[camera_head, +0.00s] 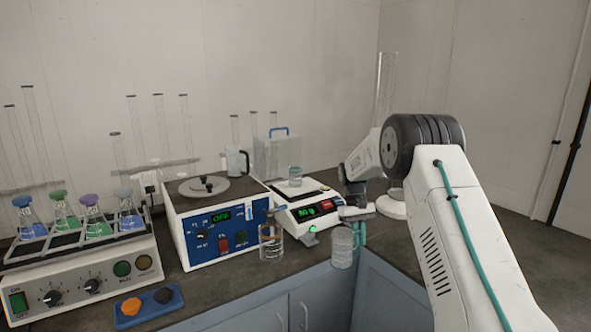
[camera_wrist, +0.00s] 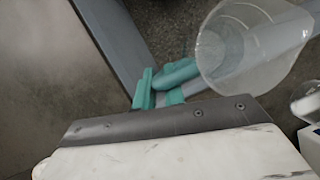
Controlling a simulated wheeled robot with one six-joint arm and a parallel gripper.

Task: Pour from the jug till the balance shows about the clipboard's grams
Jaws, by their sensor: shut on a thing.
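My gripper (camera_head: 352,222) is shut on the handle of a clear jug (camera_head: 342,250) at the front edge of the bench. In the wrist view, the green fingers (camera_wrist: 163,85) close on the jug's handle, and the clear jug (camera_wrist: 245,45) has greyish contents low inside. The balance (camera_head: 325,218) stands on the bench to the left of the jug. Its green digits are too small to read surely. A small clear cup (camera_head: 295,177) is on the balance. The jug is apart from the cup, in front and to its right. I see no clipboard.
A clear box with a blue handle (camera_head: 280,148) stands behind the balance. A flask rack (camera_head: 80,245) is at far left. Tall glass cylinders line the wall.

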